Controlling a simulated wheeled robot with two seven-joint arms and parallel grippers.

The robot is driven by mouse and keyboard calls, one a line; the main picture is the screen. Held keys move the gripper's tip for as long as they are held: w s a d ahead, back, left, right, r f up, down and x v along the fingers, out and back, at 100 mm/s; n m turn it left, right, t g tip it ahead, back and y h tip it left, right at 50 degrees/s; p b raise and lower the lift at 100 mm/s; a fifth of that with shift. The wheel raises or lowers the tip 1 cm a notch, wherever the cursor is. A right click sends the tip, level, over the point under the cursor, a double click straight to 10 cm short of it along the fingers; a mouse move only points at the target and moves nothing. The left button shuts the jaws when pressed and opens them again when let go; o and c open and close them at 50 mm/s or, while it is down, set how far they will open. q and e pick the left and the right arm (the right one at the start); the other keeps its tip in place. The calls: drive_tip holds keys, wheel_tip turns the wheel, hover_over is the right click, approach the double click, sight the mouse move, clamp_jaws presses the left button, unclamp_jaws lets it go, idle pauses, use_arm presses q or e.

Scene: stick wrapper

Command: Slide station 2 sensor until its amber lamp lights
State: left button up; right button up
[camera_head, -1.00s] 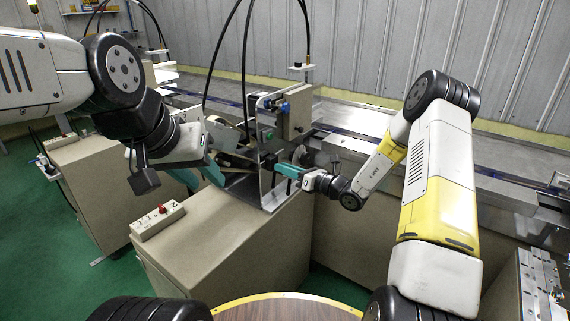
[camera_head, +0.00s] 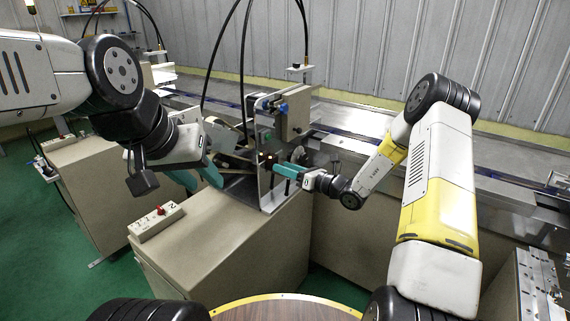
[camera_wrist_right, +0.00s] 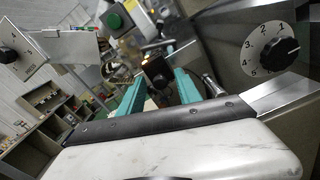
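The station 2 sensor (camera_wrist_right: 158,73) is a small black block in the right wrist view. An amber lamp (camera_wrist_right: 145,62) glows at its top; an orange glow also shows at the bracket in the head view (camera_head: 269,157). My right gripper (camera_wrist_right: 160,78) has a teal finger on each side of the sensor and appears shut on it, though contact is partly hidden. In the head view my right gripper (camera_head: 276,167) reaches in from the right beside the upright metal plate (camera_head: 265,180). My left gripper (camera_head: 207,186) is open and empty, left of the plate.
A numbered dial (camera_wrist_right: 270,55) is right of the gripper and a green button (camera_wrist_right: 114,20) above. A control box with a red button (camera_head: 158,218) sits on the beige cabinet (camera_head: 225,245). Black cables (camera_head: 243,60) rise behind. A conveyor (camera_head: 350,145) runs behind.

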drive_tip(key=v, duration=0.7)
drive_tip(key=shift+s+d, duration=0.25)
drive_tip(key=shift+d, duration=0.05)
drive_tip(key=s+a+r+n+g+h, duration=0.1)
drive_tip(key=s+a+r+n+g, duration=0.2)
drive_tip(key=s+r+n+g, duration=0.4)
drive_tip(key=s+a+r+n+g+h, duration=0.25)
drive_tip(key=s+r+n, duration=0.25)
drive_tip(key=s+n, duration=0.45)
drive_tip(key=s+d+r+n+t+h, duration=0.2)
drive_tip(key=s+d+r+n+h, duration=0.2)
drive_tip(key=s+d+n, duration=0.2)
drive_tip(key=s+d+r+n+t+h, duration=0.3)
drive_tip(key=s+d+r+n+h, duration=0.1)
drive_tip(key=s+d+n+h, duration=0.1)
drive_tip(key=s+d+n, duration=0.1)
drive_tip(key=s+n, duration=0.1)
drive_tip(key=s, duration=0.1)
drive_tip(key=shift+s, duration=0.4)
